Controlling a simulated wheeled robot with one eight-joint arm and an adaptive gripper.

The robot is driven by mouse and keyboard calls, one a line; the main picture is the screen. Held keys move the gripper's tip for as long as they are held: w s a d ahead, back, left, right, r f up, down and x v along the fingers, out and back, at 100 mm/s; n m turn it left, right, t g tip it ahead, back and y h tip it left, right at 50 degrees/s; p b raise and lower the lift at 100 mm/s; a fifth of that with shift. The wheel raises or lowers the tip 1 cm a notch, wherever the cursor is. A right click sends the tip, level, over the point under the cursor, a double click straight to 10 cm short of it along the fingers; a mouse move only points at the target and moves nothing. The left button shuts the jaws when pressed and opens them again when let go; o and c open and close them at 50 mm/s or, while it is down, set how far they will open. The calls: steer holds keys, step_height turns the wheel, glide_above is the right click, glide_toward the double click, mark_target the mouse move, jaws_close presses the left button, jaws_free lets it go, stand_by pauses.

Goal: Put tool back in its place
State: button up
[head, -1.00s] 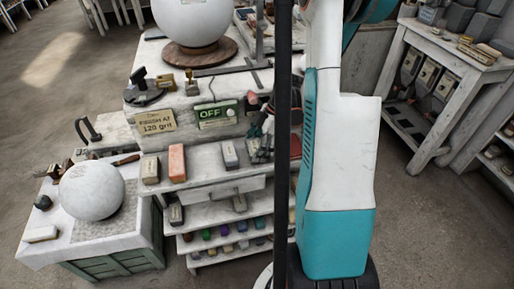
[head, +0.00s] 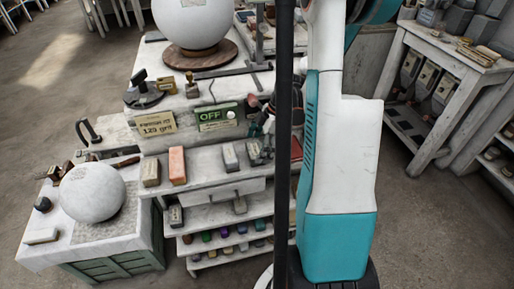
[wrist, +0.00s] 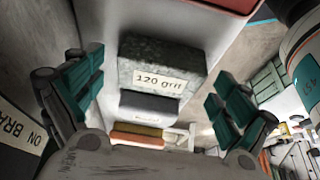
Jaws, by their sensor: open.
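A dark grey block labelled "120 grit" (wrist: 158,72) lies between the fingers of my gripper (wrist: 152,88) in the wrist view. The gripper is open, with a teal-padded finger on each side and gaps to the block. A smaller grey block (wrist: 149,107) lies just below it in the picture. In the head view my gripper (head: 265,122) is partly hidden by a black post, at the right end of a shelf (head: 205,164). That shelf also holds a tan block (head: 151,172), an orange block (head: 177,165) and a grey block (head: 230,157). A sign (head: 155,125) reads "FINISH AT 120 grit".
An "OFF" sign (head: 215,116) stands above the shelf. A large plaster sphere (head: 194,20) rests on a round wooden base behind. A smaller sphere (head: 92,192) sits on the left table. Lower shelves hold several coloured items. Floor is open at right.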

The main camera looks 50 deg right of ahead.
mark_target(260, 148)
steer(key=shift+s+d+r+p, duration=0.15)
steer(key=shift+s+d+r, duration=0.25)
steer(key=shift+r, duration=0.2)
steer(key=shift+s+d+r+p, duration=0.15)
steer(key=shift+s+d+r, duration=0.1)
steer(key=shift+d+r, duration=0.3)
steer(key=s+d, duration=0.1)
steer(key=d, duration=0.2)
steer(key=s+d, duration=0.2)
steer(key=d, duration=0.1)
steer(key=s+d+p, duration=0.1)
steer(key=s+d, duration=0.1)
steer(key=d, duration=0.1)
steer(key=shift+s+f, duration=0.15)
steer(key=shift+s, duration=0.1)
